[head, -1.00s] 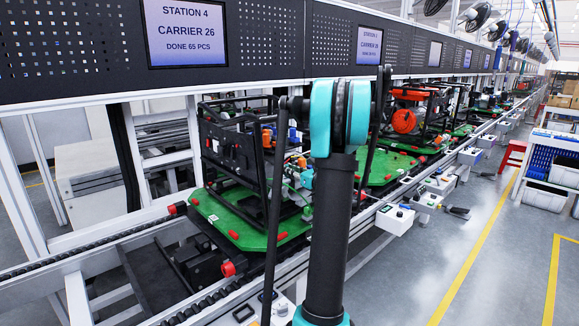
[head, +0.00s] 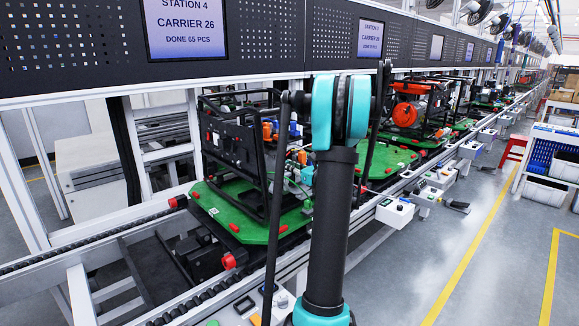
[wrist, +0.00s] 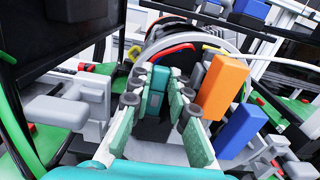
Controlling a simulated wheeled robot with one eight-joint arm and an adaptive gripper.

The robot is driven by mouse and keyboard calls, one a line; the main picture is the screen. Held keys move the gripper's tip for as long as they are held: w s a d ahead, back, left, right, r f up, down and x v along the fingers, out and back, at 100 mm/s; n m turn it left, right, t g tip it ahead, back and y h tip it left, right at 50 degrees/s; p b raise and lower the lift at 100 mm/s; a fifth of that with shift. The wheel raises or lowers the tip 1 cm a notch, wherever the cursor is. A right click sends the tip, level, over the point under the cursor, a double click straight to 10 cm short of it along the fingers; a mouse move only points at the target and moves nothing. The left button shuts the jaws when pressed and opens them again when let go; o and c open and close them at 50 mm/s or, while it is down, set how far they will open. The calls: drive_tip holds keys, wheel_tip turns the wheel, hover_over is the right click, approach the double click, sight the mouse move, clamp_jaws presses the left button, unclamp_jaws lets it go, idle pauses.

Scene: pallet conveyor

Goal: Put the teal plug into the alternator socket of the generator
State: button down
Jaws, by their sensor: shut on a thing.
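The generator (head: 231,139) is a black tube frame on a green carrier board, left of centre in the head view. My arm crosses in front of its right side. In the wrist view, my gripper (wrist: 157,97) is shut on the teal plug (wrist: 158,82), a small block between the two pale green finger pads. Beyond the plug is the dark rounded alternator end (wrist: 160,28) of the generator, with red and yellow cables. The alternator socket is not clearly visible; the plug and fingers cover that area, and I cannot tell whether they touch.
An orange block (wrist: 222,88) and a blue block (wrist: 241,131) stand close to the right of my fingers. A grey fitting (wrist: 70,108) is at left. The green carrier board (head: 228,215) rides on the conveyor, with small control boxes (head: 394,212) along its edge.

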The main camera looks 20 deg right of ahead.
drive_tip(key=c, duration=1.4)
unclamp_jaws()
drive_tip(key=shift+o, duration=0.2)
drive_tip(key=v, duration=0.8)
drive_tip(key=shift+s, duration=0.1)
